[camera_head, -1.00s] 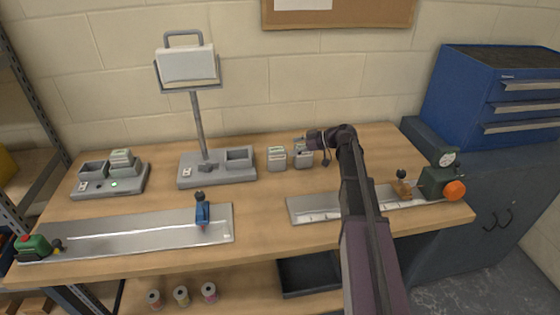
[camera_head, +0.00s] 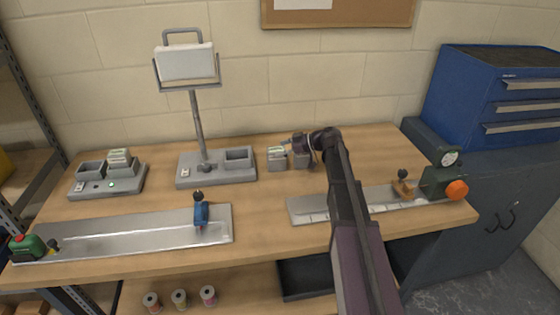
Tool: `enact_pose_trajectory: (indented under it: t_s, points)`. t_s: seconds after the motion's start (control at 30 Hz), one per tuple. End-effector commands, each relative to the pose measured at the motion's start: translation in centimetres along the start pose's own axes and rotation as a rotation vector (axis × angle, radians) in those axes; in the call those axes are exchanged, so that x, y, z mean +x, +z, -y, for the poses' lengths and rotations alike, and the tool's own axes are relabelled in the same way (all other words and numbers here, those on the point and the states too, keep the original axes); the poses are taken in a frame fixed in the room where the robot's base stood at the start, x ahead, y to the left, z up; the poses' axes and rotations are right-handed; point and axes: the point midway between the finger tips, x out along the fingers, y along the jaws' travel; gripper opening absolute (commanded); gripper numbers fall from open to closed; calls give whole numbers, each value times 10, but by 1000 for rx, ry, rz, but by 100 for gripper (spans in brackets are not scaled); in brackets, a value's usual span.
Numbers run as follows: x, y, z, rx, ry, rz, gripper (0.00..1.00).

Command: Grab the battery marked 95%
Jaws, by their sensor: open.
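Two grey batteries stand side by side on the workbench, right of the lamp base. The left battery (camera_head: 277,158) shows a light label on top. The right battery (camera_head: 301,161) is partly hidden by my gripper. A third battery (camera_head: 120,160) sits in the charger (camera_head: 110,187) at the left. I cannot read the percentage marks on any of them at this size. My gripper (camera_head: 289,146) is open, above and close to the two batteries, with its tips toward the left one. I cannot tell whether it touches either.
A lamp (camera_head: 186,64) on a grey base (camera_head: 216,178) stands left of the batteries. A metal rail with a blue slider (camera_head: 201,211) lies front left. Another rail (camera_head: 310,208) with a green and orange device (camera_head: 442,182) lies at right, under my arm.

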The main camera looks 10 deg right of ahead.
Motion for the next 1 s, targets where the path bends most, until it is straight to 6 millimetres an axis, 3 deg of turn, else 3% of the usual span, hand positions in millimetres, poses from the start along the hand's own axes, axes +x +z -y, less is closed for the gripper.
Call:
enact_pose_trajectory:
  t_s: [0.47,0.7,0.77,1.0]
  points:
    - [0,0,0,0,0,0,97]
    - [0,0,0,0,0,0,26]
    - [0,0,0,0,0,0,11]
    - [0,0,0,0,0,-1,9]
